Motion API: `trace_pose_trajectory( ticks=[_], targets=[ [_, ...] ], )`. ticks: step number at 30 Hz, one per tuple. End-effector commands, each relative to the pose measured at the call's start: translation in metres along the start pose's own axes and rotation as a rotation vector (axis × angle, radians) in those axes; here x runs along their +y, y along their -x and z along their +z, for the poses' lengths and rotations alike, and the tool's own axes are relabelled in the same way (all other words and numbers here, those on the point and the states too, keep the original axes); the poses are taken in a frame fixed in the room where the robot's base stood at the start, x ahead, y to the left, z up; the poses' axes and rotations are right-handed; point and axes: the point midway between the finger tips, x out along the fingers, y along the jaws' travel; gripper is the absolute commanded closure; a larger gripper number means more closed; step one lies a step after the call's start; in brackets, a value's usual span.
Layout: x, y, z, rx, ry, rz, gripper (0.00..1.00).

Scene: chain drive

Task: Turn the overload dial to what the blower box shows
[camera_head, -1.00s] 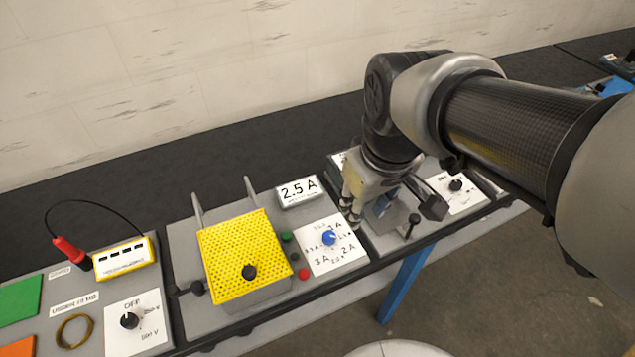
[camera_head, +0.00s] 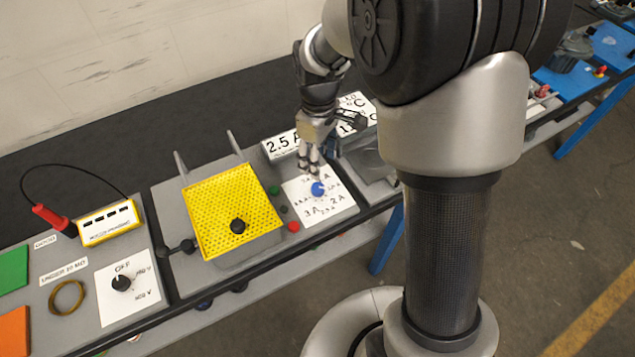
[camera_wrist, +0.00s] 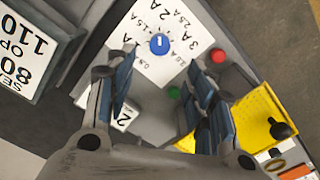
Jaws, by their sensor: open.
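The overload dial is a blue knob (camera_head: 318,188) on a white panel (camera_head: 338,207) printed with amp values. In the wrist view the knob (camera_wrist: 160,43) shows a short white mark. Which value it points at I cannot tell. A plate reading 2.5 A (camera_head: 280,145) stands behind the panel; the wrist view shows part of it (camera_wrist: 125,117). Whether this plate belongs to the blower box I cannot tell. My gripper (camera_head: 312,170) points down just above and behind the knob. In the wrist view its fingers (camera_wrist: 162,85) are apart and empty, with the knob beyond their tips.
A yellow perforated guard (camera_head: 215,215) with a black knob stands left of the panel. Green (camera_head: 274,190) and red (camera_head: 293,227) buttons lie between them. Another box with printed plates (camera_wrist: 25,50) stands close on the dial's other side. The wall is behind the bench.

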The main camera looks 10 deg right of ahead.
Motion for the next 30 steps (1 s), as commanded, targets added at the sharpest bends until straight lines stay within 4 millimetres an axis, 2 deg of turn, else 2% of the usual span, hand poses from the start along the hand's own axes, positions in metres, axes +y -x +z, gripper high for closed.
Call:
trace_pose_trajectory(
  ticks=[1, 6, 12, 15, 21, 29, 30],
  targets=[
    [-0.001, -0.016, 0.001, -0.003, 0.000, -0.003, 0.51],
    [-0.001, -0.053, 0.001, -0.003, -0.001, -0.003, 0.51],
    [-0.001, -0.090, 0.001, -0.002, -0.001, -0.002, 0.51],
    [0.000, -0.102, 0.001, -0.002, -0.001, -0.001, 0.51],
    [0.000, -0.112, 0.001, -0.001, -0.001, -0.001, 0.51],
    [0.000, -0.112, 0.000, 0.000, -0.001, 0.000, 0.51],
    [0.000, -0.112, 0.000, 0.000, -0.001, 0.000, 0.54]
  ],
)
